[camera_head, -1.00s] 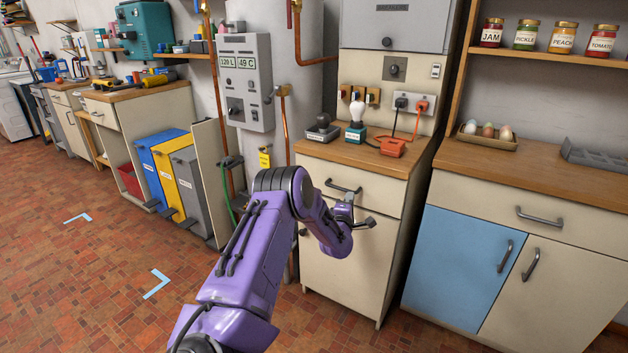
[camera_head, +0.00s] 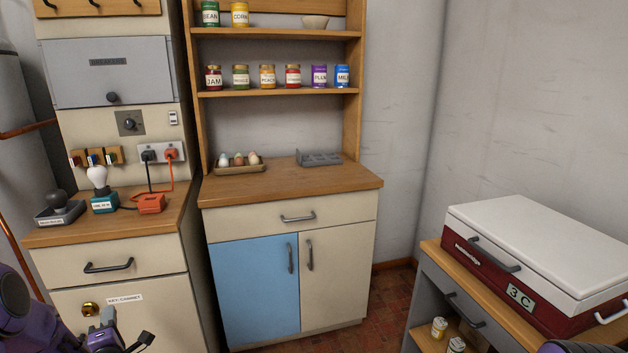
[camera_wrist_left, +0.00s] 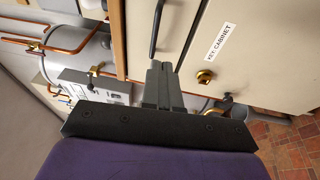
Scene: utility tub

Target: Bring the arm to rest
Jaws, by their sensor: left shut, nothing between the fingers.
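My left arm comes in at the bottom left of the head view, and only part of it shows. Its gripper (camera_head: 108,317) is in front of the cream key cabinet door (camera_head: 66,303), close to the brass knob (camera_head: 90,309). In the left wrist view the two grey fingers (camera_wrist_left: 158,82) are together with nothing between them. The key cabinet label (camera_wrist_left: 222,42) and the brass knob (camera_wrist_left: 204,77) are to their right, with a visible gap to the knob. My right gripper is not in view.
The cream cabinet's top holds a bulb on a teal base (camera_head: 104,202) and an orange box (camera_head: 151,204). A wooden counter (camera_head: 290,184) carries an egg tray (camera_head: 240,168). A red and white case (camera_head: 540,250) is at right. Floor (camera_head: 388,310) shows between.

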